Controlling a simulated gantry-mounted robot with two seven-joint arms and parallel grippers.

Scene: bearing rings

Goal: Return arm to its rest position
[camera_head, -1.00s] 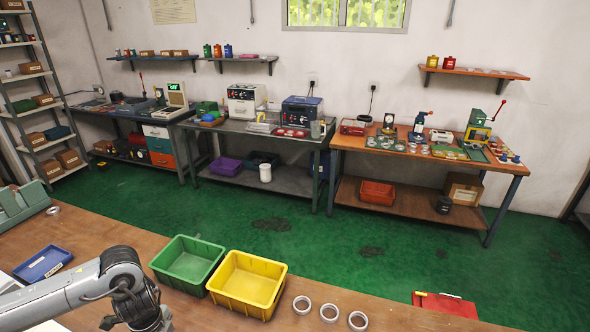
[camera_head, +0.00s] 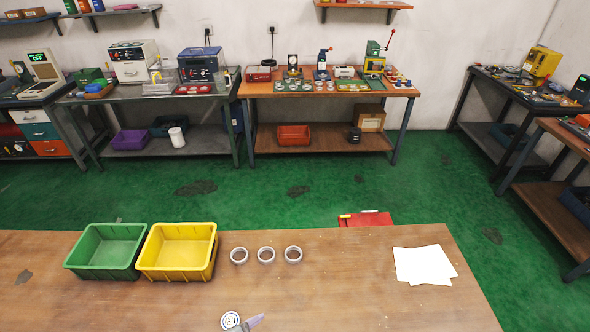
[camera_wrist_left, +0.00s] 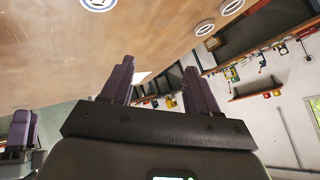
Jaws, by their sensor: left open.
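My left gripper (camera_wrist_left: 148,85) is open in the left wrist view, its two dark purple fingers apart with nothing between them. Another gripper, seemingly my right (camera_wrist_left: 22,128), shows at the left edge of that view; its opening is unclear. In the head view a greyish-purple fingertip pokes in at the bottom edge; I cannot tell which gripper it belongs to. Beside it a bearing ring with a filled centre (camera_head: 230,320) lies on the table. Three empty rings (camera_head: 239,256) (camera_head: 266,255) (camera_head: 293,254) lie in a row right of the yellow bin (camera_head: 178,272).
A green bin (camera_head: 104,270) stands left of the yellow one on the wooden table (camera_head: 360,290). White paper sheets (camera_head: 425,265) lie at the right. Workbenches line the back wall beyond the green floor. The table between rings and paper is clear.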

